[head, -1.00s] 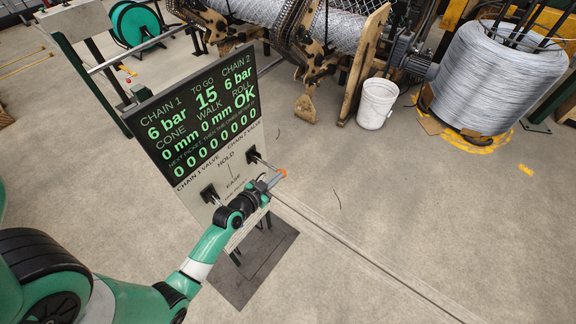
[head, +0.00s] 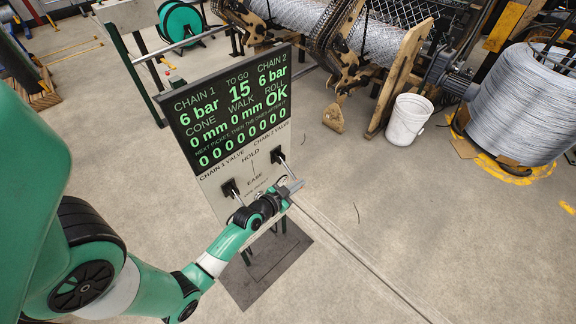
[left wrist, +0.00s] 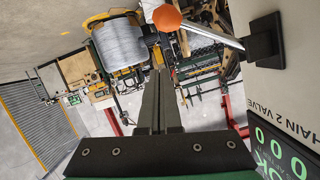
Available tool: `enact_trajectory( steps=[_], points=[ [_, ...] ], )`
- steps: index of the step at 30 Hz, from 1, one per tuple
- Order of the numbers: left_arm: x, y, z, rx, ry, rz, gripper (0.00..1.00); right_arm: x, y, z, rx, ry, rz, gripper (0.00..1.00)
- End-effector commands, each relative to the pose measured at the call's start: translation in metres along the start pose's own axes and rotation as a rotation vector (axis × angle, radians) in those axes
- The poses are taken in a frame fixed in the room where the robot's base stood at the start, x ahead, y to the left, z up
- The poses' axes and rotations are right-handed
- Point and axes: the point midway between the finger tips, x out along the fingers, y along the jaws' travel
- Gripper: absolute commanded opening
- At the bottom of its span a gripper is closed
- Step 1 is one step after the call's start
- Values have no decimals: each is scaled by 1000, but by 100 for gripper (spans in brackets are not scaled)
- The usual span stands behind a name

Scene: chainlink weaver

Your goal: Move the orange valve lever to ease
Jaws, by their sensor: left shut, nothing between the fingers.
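The orange valve knob (left wrist: 167,18) sits on a thin silver lever (left wrist: 213,34) that runs to a black valve base (left wrist: 264,40) beside the "CHAIN 2 VALVE" lettering. In the head view, this base (head: 277,155) is the right one on the panel, and the knob is hidden around my gripper. The chain 1 valve base (head: 230,188) is at lower left of it. My left gripper (head: 293,187) is shut and empty in front of the panel's lower right. Its fingers (left wrist: 158,80) point past the knob in the left wrist view, apart from the lever. My right gripper is not in view.
The panel (head: 226,100) shows green readouts, with "HOLD" above "EASE" between the valves. A dark mat (head: 265,270) lies below it. A white bucket (head: 408,120) and a large wire coil (head: 525,105) stand to the right. The floor right of the panel is clear.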

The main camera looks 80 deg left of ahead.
Motion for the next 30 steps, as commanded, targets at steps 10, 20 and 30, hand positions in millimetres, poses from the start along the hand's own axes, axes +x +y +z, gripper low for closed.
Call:
enact_trajectory(
  steps=[10, 20, 30],
  points=[
    [-37, 5, -25, -3, -8, -10, 0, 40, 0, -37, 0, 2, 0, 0],
    [-111, 19, -19, -3, -6, -10, 0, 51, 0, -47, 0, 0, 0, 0],
    [-122, 21, -17, -4, -3, -11, 0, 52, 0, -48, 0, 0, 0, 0]
  ],
)
